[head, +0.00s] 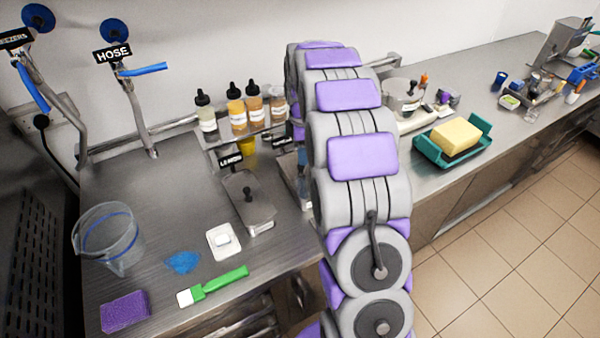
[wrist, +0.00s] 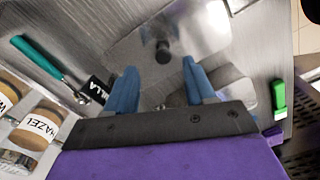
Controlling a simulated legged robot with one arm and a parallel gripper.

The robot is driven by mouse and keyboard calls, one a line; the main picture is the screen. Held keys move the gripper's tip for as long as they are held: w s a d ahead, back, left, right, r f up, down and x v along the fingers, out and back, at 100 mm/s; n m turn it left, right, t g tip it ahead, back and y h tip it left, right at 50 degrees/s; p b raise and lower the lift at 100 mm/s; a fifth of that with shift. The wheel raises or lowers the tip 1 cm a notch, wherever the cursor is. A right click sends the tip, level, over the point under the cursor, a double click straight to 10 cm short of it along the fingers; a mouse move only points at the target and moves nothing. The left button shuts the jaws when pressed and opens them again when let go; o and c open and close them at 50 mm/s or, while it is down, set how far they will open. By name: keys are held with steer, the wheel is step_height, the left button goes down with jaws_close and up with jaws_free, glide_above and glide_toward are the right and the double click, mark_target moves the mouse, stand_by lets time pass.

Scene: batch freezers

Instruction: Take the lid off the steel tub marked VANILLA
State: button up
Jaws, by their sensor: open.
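In the wrist view, a steel lid (wrist: 200,30) with a small black knob (wrist: 162,51) lies just past my fingertips. A black tag (wrist: 97,90) beside it shows letters that read as the end of VANILLA, partly cut off. My gripper (wrist: 159,67) has two blue fingers, spread apart and empty, with the knob lined up with the gap between them. I cannot tell how high the fingers are above the lid. In the head view my arm hides the gripper and most of this tub. The similar lidded tub (head: 249,203) at left carries the LEMON tag (head: 230,162).
Topping bottles (head: 238,110) stand on a shelf behind the tubs. A green brush (head: 213,286), a white dish (head: 223,241), a clear pitcher (head: 107,238) and a purple sponge (head: 125,311) lie left. A green-handled tool (wrist: 38,57) is near the tag. A teal tray (head: 428,153) stands right.

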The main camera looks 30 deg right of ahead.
mark_target(301, 169)
step_height(301, 169, down, 5)
steer(key=shift+s+a+r+b, duration=0.1)
steer(key=shift+r+b, duration=0.1)
steer(key=shift+b, duration=0.55)
steer(key=shift+a+f, duration=0.2)
steer(key=shift+f, duration=0.05)
steer(key=shift+c, duration=0.4)
steer(key=shift+d, duration=0.1)
jaws_close()
